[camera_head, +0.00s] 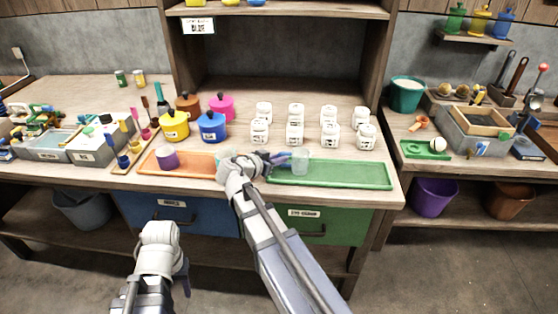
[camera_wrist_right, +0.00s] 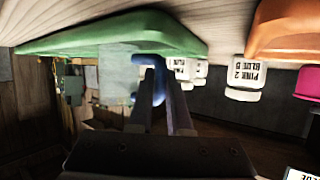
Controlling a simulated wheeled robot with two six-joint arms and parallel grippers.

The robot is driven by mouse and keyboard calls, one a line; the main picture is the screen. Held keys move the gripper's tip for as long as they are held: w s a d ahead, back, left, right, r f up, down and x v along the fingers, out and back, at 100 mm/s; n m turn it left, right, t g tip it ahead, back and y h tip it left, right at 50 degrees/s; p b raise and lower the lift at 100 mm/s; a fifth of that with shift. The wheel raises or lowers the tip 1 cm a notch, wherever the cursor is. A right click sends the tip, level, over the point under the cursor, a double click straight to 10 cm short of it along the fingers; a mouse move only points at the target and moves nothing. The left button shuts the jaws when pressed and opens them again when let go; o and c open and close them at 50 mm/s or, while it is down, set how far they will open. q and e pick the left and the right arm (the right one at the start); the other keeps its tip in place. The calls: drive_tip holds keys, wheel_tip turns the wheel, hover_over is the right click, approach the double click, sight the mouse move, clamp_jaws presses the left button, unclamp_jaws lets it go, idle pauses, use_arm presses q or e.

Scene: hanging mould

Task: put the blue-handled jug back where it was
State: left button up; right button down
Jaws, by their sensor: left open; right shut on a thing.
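The blue-handled jug (camera_head: 301,162) is clear and stands upright over the left part of the green tray (camera_head: 345,175). My right gripper (camera_head: 277,159) is shut on its blue handle, coming from the left. In the right wrist view, which is upside down, the jug (camera_wrist_right: 117,75) and its blue handle (camera_wrist_right: 157,68) show at the fingers (camera_wrist_right: 165,85). The jug's base is at or very close to the green tray (camera_wrist_right: 60,42); I cannot tell if it touches. My left gripper (camera_head: 184,279) is open and empty, low in front of the bench.
An orange tray (camera_head: 190,171) with a purple cup (camera_head: 167,158) lies to the left. Several white labelled jars (camera_head: 294,133) stand behind the green tray. Coloured pots (camera_head: 212,126) stand at the back left. The green tray's right part is bare.

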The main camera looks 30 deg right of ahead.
drive_tip(key=shift+f, duration=0.15)
drive_tip(key=c, duration=0.9)
unclamp_jaws()
drive_tip(key=shift+o, duration=0.2)
drive_tip(key=shift+r, duration=0.3)
drive_tip(key=p+v, duration=0.4)
drive_tip(key=v, duration=0.8)
drive_tip(key=shift+p, duration=0.35)
drive_tip(key=s+a+f+n+g+y, duration=0.3)
drive_tip(key=s+a+f+n+y, duration=0.2)
drive_tip(key=s+a+f+n, duration=0.2)
drive_tip(key=s+a+f+n+g+y, duration=0.3)
drive_tip(key=s+a+f+n+y, duration=0.3)
drive_tip(key=s+a+n, duration=0.4)
drive_tip(key=shift+a+f, duration=0.35)
drive_tip(key=shift+a, duration=0.1)
